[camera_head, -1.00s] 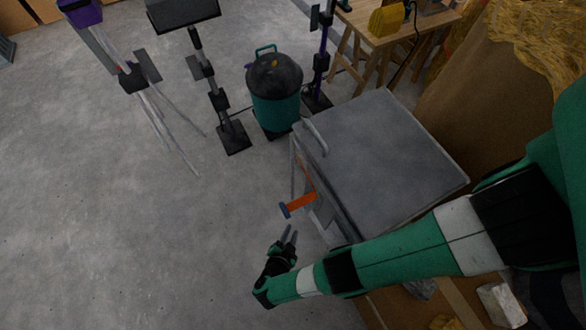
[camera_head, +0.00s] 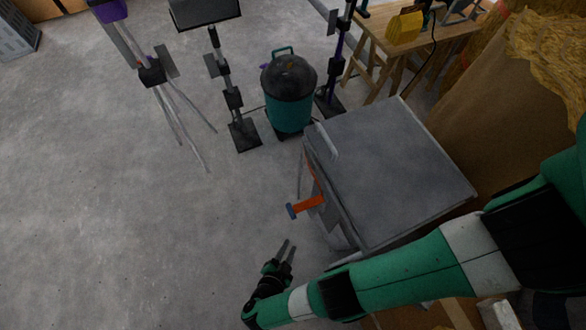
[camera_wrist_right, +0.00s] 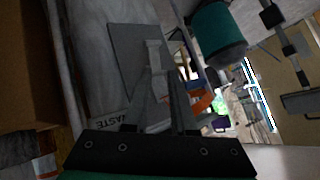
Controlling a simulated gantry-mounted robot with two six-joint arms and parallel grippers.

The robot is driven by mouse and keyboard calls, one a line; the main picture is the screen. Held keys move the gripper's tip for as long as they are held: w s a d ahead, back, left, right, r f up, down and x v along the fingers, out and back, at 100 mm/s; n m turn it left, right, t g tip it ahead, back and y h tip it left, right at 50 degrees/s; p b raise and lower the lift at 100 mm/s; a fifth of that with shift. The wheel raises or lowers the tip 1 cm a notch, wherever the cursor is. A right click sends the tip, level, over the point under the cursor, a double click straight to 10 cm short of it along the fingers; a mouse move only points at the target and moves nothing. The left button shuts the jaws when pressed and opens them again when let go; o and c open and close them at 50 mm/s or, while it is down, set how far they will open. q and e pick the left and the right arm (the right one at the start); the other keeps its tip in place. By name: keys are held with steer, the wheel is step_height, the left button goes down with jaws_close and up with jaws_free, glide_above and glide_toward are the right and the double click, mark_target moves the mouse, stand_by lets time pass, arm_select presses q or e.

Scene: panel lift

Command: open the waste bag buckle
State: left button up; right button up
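An orange strap or buckle piece (camera_head: 311,204) with a dark blue end (camera_head: 291,211) sticks out from the left side of a grey box-shaped unit (camera_head: 390,165). My right gripper (camera_head: 289,246) is below and slightly left of it in the head view, apart from it. Its two fingers are spread with a gap and nothing is held. In the right wrist view the fingers (camera_wrist_right: 162,88) point toward a grey panel. The orange piece (camera_wrist_right: 203,103) shows right of the fingers, partly hidden. A label reading "ASTE" (camera_wrist_right: 113,121) is at lower left. My left gripper is not in view.
A teal drum vacuum (camera_head: 288,95) stands behind the unit. Black-based stands (camera_head: 242,132) and a tripod (camera_head: 160,80) are at the back left. A wooden workbench (camera_head: 400,45) is at the back right. The concrete floor at left is clear.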

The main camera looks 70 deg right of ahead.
steer(key=v, duration=0.5)
steer(key=shift+a, duration=0.15)
steer(key=shift+r, duration=0.1)
